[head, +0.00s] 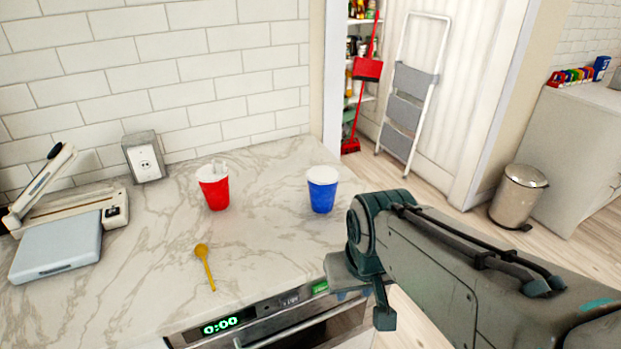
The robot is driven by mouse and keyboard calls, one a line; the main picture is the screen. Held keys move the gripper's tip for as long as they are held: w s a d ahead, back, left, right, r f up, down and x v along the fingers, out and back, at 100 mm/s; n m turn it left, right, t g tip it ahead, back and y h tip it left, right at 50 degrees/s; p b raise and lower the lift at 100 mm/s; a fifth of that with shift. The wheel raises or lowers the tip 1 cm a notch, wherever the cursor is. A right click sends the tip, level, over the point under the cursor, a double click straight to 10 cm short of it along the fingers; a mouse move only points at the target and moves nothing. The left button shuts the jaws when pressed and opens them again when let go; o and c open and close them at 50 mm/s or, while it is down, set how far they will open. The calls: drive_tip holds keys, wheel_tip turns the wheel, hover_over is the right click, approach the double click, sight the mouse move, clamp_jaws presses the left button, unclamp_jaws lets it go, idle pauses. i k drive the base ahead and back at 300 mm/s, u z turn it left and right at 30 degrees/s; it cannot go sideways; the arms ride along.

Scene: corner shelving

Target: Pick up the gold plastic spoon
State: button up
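The gold plastic spoon (204,265) lies flat on the marble counter (130,255), its bowl toward the wall and its handle toward the front edge. My gripper (366,300) is at the end of my arm, to the right of the spoon and well apart from it, near the counter's front right corner. One finger points down; the other is not clearly seen, so I cannot tell how far the gripper is open. I see nothing held in it.
A red cup (214,190) and a blue cup (321,192) stand behind the spoon. An oven (285,325) is below the front edge. Counter around the spoon is clear.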

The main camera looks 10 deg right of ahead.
sight(201, 250)
drive_tip(key=u, duration=0.75)
drive_tip(key=i, duration=0.3)
drive_tip(key=u, duration=0.35)
